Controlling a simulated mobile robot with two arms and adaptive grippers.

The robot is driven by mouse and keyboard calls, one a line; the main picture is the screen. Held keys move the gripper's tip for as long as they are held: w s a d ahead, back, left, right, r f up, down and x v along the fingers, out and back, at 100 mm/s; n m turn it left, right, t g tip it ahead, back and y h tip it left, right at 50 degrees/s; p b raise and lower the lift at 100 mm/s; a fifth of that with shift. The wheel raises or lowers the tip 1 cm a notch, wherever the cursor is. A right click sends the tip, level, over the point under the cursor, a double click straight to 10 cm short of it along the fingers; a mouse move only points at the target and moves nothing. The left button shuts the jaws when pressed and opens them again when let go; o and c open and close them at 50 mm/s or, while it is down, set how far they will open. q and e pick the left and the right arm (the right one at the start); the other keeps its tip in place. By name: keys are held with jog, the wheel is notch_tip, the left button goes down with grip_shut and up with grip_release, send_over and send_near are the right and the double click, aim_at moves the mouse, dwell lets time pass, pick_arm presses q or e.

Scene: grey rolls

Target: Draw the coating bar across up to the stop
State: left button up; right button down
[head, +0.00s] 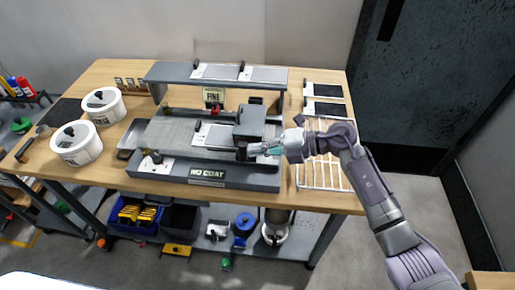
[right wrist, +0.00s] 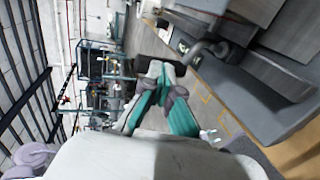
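The grey coating machine labelled NU COAT (head: 207,173) stands on the bench. A dark grey block (head: 250,121), which looks like the coating bar's carriage, sits toward the right of its bed. A dark handle (head: 241,152) is at the block's front; a curved dark handle (right wrist: 205,50) shows in the right wrist view. My right gripper (head: 262,150) is at this handle, coming from the right. In the right wrist view its teal fingers (right wrist: 162,72) converge near the handle's end; whether they grip it is unclear. I cannot identify the stop. My left gripper is out of view.
A grey gantry shelf (head: 170,72) spans the machine's back, with a FINE sign (head: 213,96) below. Two white tubs (head: 76,143) stand at the left. A white wire rack (head: 320,176) lies at the right, under my right arm. Bins and tools fill the lower shelf.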

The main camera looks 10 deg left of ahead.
jog(key=a, duration=0.9)
jog(key=shift+b, duration=0.35)
dwell(1.9)
jog(key=d+p, duration=0.1)
jog(key=d, duration=0.2)
jog(key=shift+d, duration=0.25)
dwell(0.6)
